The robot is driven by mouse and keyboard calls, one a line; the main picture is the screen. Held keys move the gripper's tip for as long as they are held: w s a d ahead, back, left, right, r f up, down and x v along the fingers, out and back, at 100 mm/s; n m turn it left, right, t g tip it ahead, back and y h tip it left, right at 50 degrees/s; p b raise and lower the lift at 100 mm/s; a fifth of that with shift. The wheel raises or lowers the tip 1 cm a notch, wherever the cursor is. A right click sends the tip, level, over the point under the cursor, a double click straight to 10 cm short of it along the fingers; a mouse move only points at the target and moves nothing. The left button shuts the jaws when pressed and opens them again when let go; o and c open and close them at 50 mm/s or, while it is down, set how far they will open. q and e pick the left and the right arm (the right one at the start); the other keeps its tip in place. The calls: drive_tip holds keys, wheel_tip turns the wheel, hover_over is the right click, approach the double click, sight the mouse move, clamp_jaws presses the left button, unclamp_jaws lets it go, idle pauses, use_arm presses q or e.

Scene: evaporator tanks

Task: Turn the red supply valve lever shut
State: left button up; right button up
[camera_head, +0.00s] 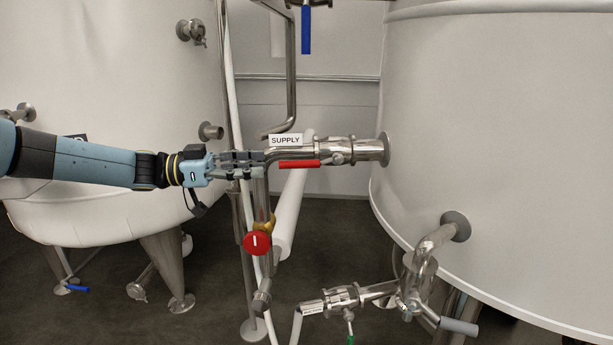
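The red supply valve lever (300,164) lies horizontal, in line with the steel supply pipe and just below it. Its free end points left, and its right end meets the valve body (337,152). A white "SUPPLY" label (285,140) is above the lever. My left gripper (263,164) comes in level from the left. Its fingers point right, one above the other with a gap between them, and are open. The fingertips stop a little left of the lever's free end, not around it; the depth between them is hard to judge. My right gripper is not in view.
Large white tanks stand at left (110,60) and right (490,130). A red round knob (257,243) is on the pipework below the gripper. A blue lever (306,30) hangs at the top. A lower valve (343,297) has a green-tipped handle. Vertical pipes run close to the fingers.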

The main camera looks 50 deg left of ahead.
sight(279, 167)
use_arm(q)
drive_tip(key=b+x, duration=0.2)
drive_tip(key=x, duration=0.3)
drive_tip(key=shift+w+d, duration=0.15)
drive_tip(key=b+x, duration=0.2)
drive_tip(key=x, duration=0.2)
drive_tip(key=shift+w, duration=0.1)
drive_tip(key=shift+w+d+r+b, duration=0.1)
drive_tip(key=shift+w+d+b, duration=0.2)
drive_tip(key=shift+w+d, duration=0.15)
clamp_jaws()
